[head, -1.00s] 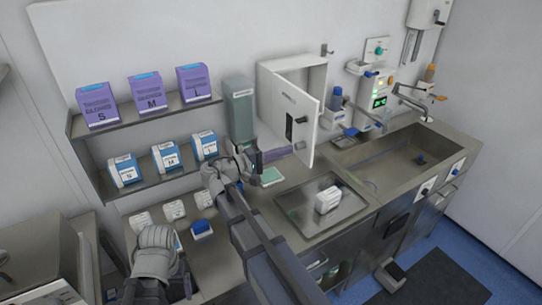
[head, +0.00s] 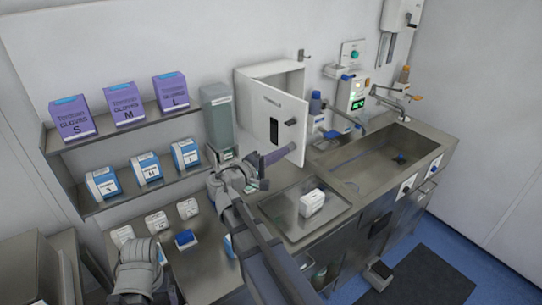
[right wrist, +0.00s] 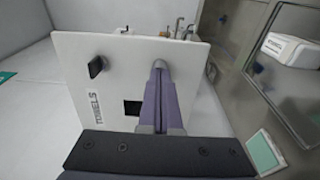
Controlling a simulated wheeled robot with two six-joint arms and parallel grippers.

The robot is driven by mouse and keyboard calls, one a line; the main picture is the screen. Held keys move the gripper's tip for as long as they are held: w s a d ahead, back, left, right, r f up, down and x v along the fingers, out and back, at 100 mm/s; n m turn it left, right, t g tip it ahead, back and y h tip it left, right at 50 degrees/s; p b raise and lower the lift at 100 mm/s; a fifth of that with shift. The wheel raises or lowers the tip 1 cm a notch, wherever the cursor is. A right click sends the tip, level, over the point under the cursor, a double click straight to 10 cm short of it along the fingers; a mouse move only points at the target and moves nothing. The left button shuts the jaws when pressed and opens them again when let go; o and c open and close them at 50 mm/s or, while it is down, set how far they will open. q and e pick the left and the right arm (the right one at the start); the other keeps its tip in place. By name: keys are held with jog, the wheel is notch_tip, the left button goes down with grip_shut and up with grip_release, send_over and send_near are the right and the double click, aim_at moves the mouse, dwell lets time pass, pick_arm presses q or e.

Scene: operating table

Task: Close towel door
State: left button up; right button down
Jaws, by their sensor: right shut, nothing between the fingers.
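The towel cabinet (head: 244,88) is a white box on the back wall, with its door standing open. The white towel door (head: 271,112) has a black handle and a dark opening. In the right wrist view, the door (right wrist: 125,65) fills the middle, with a TOWELS label and the black handle (right wrist: 96,66) at left. My right gripper (head: 288,152) is shut and empty at the door's lower part. Its fingertips (right wrist: 159,66) overlap the door face in the wrist view; I cannot tell whether they touch. My left arm shows at lower left, but its gripper is hidden.
A grey dispenser (head: 219,118) stands left of the cabinet. A metal tray (head: 283,218) with a white pack (head: 311,203) lies below the door. A sink (head: 372,165) and tap are at right. Shelves at left hold glove boxes (head: 125,104).

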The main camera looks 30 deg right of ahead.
aim_at(298, 148)
jog(key=d+n+t, duration=0.1)
jog(key=d, duration=0.1)
jog(key=d+n+t+y, duration=0.1)
jog(key=d+t, duration=0.2)
jog(key=shift+s+d+n, duration=0.25)
jog(key=shift+d+n, duration=0.1)
jog(key=shift+n, duration=0.05)
jog(key=w+d+n+t+y, duration=0.7)
jog(key=w+d+t+y, duration=0.1)
jog(key=w+d, duration=1)
jog(key=shift+d+n+t+y, duration=0.15)
jog(key=shift+n+t+y, duration=0.15)
jog(key=shift+n+y, duration=0.15)
jog(key=shift+w+r, duration=0.1)
